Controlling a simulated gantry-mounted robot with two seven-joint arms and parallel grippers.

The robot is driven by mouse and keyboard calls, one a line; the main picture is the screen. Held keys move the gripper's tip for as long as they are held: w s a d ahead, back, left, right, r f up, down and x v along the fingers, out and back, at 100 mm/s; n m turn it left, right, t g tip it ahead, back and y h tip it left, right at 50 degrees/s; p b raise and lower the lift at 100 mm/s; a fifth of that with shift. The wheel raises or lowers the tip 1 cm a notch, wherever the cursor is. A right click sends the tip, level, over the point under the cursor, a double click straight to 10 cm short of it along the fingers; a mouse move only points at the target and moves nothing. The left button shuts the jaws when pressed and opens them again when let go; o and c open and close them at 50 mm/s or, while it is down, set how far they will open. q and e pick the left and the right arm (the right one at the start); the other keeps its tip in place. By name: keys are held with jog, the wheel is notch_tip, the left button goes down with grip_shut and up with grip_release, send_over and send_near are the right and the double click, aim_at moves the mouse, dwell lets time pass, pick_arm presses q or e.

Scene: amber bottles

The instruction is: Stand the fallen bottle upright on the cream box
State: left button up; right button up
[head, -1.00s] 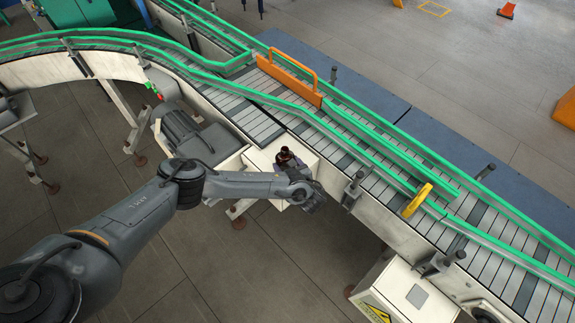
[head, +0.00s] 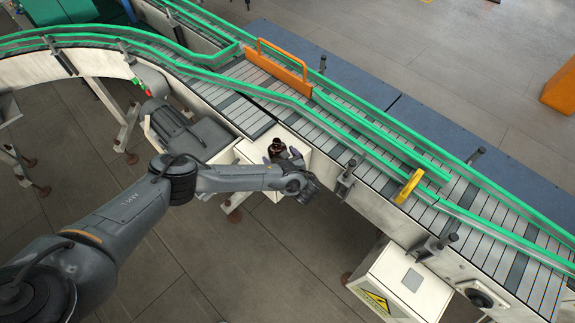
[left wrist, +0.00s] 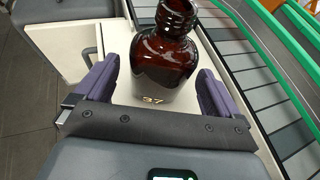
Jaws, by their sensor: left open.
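The amber bottle (head: 276,147) stands upright on the cream box (head: 246,153) beside the conveyor. In the left wrist view the brown glass bottle (left wrist: 166,62) shows its open neck at the top and the number 37 low on its front. My left gripper (head: 283,156) is low beside the box top. Its purple fingers (left wrist: 160,85) are spread on either side of the bottle, with a visible gap to the right finger. My right gripper is not in view.
The conveyor (head: 345,151) with green rails runs close behind and right of the box. An orange gate (head: 283,62) and a yellow piece (head: 409,186) are on it. A grey motor (head: 180,130) is left of the box. A cabinet (head: 405,280) stands lower right.

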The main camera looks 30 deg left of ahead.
pick_arm(q)
jog(key=v, duration=1.1)
jog(key=shift+s+d+b, duration=0.2)
jog(key=shift+d+b, duration=0.05)
jog(key=shift+b, duration=0.15)
jog(key=shift+r, duration=0.1)
